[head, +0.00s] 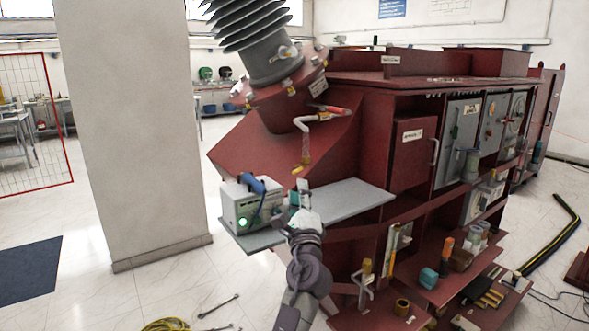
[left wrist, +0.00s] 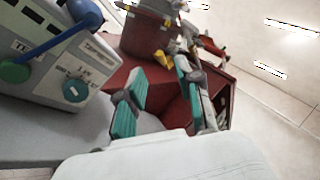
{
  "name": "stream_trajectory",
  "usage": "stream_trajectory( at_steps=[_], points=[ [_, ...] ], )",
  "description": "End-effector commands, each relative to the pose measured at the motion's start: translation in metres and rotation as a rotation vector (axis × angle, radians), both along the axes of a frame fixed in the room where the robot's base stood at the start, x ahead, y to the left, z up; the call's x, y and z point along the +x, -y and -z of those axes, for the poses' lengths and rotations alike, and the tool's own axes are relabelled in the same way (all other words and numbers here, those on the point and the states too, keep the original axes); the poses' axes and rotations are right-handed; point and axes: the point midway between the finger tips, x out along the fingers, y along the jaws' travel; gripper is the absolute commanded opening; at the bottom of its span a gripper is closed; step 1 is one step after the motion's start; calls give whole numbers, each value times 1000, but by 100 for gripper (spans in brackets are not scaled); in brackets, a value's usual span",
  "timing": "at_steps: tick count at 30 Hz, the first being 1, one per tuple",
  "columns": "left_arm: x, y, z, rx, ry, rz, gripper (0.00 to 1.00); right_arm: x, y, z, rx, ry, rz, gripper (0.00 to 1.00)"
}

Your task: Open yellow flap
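A small yellow flap (head: 298,170) shows at the lower end of a thin hanging pipe on the front of the dark red transformer (head: 285,150). In the left wrist view a small yellow part (left wrist: 160,57), probably the same flap, lies just beyond my fingertips. My left gripper (head: 300,192) is just below the flap, above the grey shelf. In the left wrist view my left gripper (left wrist: 160,76) has its teal-padded fingers apart with nothing between them. I see no contact with the flap. My right gripper is not in view.
A grey tester box (head: 250,203) with a blue handle and green light stands on the grey shelf (head: 345,203), close left of my gripper. A red-handled valve (head: 335,109) sits above the pipe. Tools and parts crowd the lower right shelves. A white pillar (head: 140,130) stands left.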

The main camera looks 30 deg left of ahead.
Motion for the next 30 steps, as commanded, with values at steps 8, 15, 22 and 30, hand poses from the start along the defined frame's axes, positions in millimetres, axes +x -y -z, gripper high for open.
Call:
stream_trajectory(
  at_steps=[8, 15, 22, 30],
  points=[
    [39, -32, -24, 1, 0, 0, 35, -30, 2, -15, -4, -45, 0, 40],
    [53, -44, -29, 1, 0, 0, 35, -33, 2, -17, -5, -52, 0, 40],
    [54, -45, -29, -1, 0, 1, 35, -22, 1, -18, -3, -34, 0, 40],
    [54, -44, -29, -1, 0, 1, 2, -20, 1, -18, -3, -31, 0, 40]
  ],
)
